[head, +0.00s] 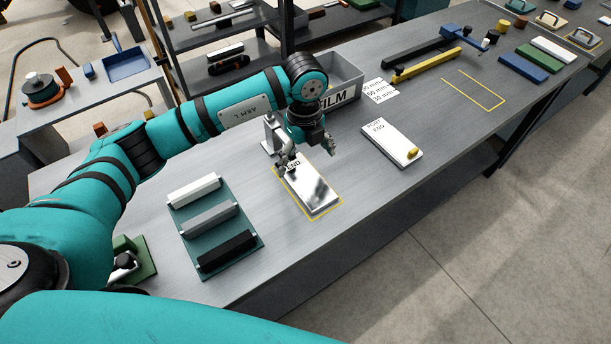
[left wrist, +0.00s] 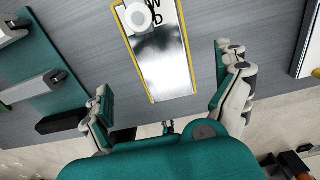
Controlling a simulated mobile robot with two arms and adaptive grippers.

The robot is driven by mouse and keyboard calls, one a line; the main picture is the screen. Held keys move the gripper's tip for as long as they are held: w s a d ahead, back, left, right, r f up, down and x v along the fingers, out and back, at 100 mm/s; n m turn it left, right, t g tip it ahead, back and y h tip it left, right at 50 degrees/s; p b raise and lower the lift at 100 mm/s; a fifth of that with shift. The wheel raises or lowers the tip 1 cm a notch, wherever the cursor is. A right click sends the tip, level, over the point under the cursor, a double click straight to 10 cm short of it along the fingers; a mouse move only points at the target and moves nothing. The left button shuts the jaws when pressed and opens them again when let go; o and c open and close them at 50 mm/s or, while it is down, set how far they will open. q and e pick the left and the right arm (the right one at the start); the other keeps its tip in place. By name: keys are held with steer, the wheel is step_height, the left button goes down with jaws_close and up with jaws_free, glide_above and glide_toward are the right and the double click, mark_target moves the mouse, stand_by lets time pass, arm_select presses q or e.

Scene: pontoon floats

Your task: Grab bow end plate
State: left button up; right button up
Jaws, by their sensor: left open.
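The bow end plate (head: 310,190) is a shiny silver rectangle lying flat on the grey bench inside a yellow outline. Part of its black lettering shows, "END", and the rest is hidden behind my gripper. In the left wrist view the plate (left wrist: 163,65) runs to the top edge, with a white round piece (left wrist: 138,16) over its lettering. My left gripper (head: 307,155) is open and empty above the plate's far end. In the left wrist view its fingers (left wrist: 163,95) stand apart on either side of the plate. My right gripper is not in view.
A similar labelled plate (head: 391,146) with a yellow knob lies to the right. A green tray (head: 184,216) with white, grey and black bars lies to the left. A grey "FILM" bin (head: 341,94) stands behind. An empty yellow outline (head: 474,90) marks clear bench further right.

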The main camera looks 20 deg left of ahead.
mark_target(305, 178)
arm_select(q)
step_height(305, 178, down, 2)
steer(key=shift+f, duration=0.1)
steer(key=shift+s+d+f+p, duration=0.1)
steer(key=shift+f+p, duration=0.25)
steer(key=shift+p, duration=0.15)
step_height(305, 178, down, 4)
steer(key=shift+r+p, duration=0.15)
steer(key=shift+p, duration=0.55)
steer(key=shift+f, duration=0.35)
steer(key=shift+c, duration=0.3)
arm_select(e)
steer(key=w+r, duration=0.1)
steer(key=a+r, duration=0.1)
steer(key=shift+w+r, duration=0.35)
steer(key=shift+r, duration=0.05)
arm_select(q)
steer(key=c, duration=1.3)
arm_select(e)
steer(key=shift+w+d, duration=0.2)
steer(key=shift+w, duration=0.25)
arm_select(q)
steer(key=shift+r, duration=0.15)
